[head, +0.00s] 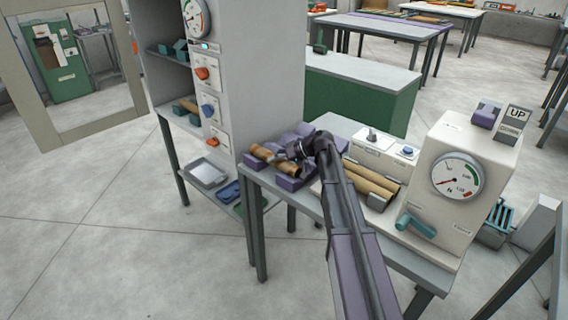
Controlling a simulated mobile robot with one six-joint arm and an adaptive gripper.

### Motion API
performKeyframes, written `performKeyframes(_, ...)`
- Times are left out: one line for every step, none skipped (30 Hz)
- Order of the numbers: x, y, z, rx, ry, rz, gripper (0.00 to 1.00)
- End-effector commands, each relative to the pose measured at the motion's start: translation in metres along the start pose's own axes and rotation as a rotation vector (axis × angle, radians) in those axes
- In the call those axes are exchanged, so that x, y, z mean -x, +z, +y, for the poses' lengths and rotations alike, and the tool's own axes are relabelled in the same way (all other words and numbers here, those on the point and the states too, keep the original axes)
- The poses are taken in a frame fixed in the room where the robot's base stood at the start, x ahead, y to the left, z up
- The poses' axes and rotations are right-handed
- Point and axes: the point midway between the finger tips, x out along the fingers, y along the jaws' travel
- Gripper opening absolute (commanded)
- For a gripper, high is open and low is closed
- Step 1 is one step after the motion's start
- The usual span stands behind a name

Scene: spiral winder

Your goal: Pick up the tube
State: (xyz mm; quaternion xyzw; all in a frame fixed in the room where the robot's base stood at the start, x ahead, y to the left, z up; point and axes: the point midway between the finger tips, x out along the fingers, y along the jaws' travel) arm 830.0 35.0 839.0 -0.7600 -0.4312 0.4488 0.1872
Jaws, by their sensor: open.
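Brown cardboard tubes (260,153) lie in a purple rack (289,183) at the left end of the grey table. My gripper (292,153) is at this rack, right by the tubes. It is open, small in the picture and partly hidden against the purple blocks; I cannot tell whether its fingers touch a tube. More brown rolls (371,178) lie side by side on the winder, right of my arm.
The winder's cream housing (468,215) with a round gauge and teal handle stands at the table's right. A grey cabinet (262,70) with knobs rises behind the table's left end. A green cabinet (350,100) is behind. Open floor lies front left.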

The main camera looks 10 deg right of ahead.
Motion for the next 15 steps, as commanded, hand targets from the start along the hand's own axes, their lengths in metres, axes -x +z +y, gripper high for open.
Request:
performKeyframes(0.001, 0.006, 0.001, 0.000, 0.003, -0.011, 1.00)
performKeyframes(0.003, 0.005, 0.002, -0.002, 0.004, -0.009, 1.00)
performKeyframes(0.006, 0.004, 0.004, -0.004, 0.006, -0.006, 1.00)
performKeyframes(0.008, 0.004, 0.005, -0.006, 0.008, -0.004, 0.94)
performKeyframes(0.009, 0.003, 0.007, -0.008, 0.009, -0.002, 0.85)
performKeyframes(0.012, 0.002, 0.009, -0.010, 0.010, 0.001, 0.73)
performKeyframes(0.014, 0.001, 0.010, -0.011, 0.011, 0.003, 0.64)
performKeyframes(0.015, 0.001, 0.011, -0.013, 0.012, 0.005, 0.55)
performKeyframes(0.017, 0.000, 0.012, -0.014, 0.014, 0.008, 0.43)
performKeyframes(0.018, 0.000, 0.013, -0.015, 0.014, 0.009, 0.34)
performKeyframes(0.020, -0.001, 0.014, -0.016, 0.015, 0.010, 0.26)
performKeyframes(0.021, -0.001, 0.015, -0.017, 0.016, 0.012, 0.16)
performKeyframes(0.022, -0.002, 0.015, -0.018, 0.016, 0.013, 0.16)
performKeyframes(0.022, -0.002, 0.016, -0.019, 0.017, 0.014, 0.15)
performKeyframes(0.023, -0.002, 0.016, -0.019, 0.017, 0.015, 0.15)
